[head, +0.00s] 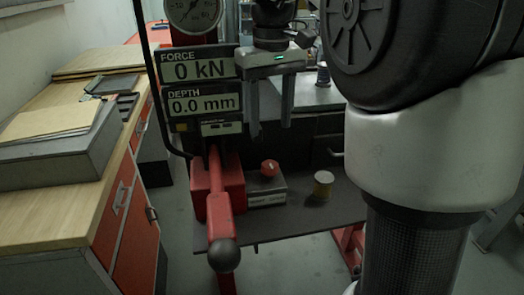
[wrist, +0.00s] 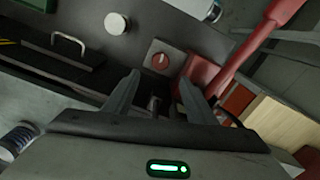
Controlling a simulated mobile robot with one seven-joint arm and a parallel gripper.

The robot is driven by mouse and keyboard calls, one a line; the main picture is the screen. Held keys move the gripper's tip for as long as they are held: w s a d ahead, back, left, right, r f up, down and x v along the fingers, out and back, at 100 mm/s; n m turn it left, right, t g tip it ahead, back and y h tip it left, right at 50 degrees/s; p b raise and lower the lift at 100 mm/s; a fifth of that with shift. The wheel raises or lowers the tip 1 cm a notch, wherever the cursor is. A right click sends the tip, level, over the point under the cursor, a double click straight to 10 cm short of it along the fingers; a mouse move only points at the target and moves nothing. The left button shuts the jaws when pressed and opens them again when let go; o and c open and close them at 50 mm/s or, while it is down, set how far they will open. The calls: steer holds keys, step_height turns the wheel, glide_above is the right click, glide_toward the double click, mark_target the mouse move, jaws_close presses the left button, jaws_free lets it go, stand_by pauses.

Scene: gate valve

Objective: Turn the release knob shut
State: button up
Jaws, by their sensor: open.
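The release knob (head: 270,168) is a small red knob on top of a grey block on the dark bench shelf. It also shows in the wrist view (wrist: 161,60), as a red disc with a pale mark on a grey square plate. My gripper (head: 270,128) is open, its two fingers pointing down with nothing between them. In the head view it hangs above the knob, apart from it. In the wrist view the knob appears just beyond the gap between the fingertips (wrist: 161,78).
A red pump lever (head: 220,195) with a black ball end stands left of the knob. A yellowish cylinder (head: 322,184) stands to its right. Panels read FORCE 0 kN (head: 197,67) and DEPTH 0.0 mm (head: 203,102). A wooden-topped bench (head: 50,230) is at the left.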

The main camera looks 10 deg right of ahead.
mark_target(269, 163)
step_height(269, 163, down, 11)
steer(key=shift+r+b, duration=0.15)
steer(key=shift+b, duration=0.95)
steer(key=c, duration=1)
steer(key=shift+r+m+p, duration=0.15)
steer(key=shift+m+p, duration=0.35)
steer(key=shift+c, duration=0.2)
steer(key=shift+m, duration=0.3)
steer(key=o, duration=1)
steer(key=shift+o, duration=0.2)
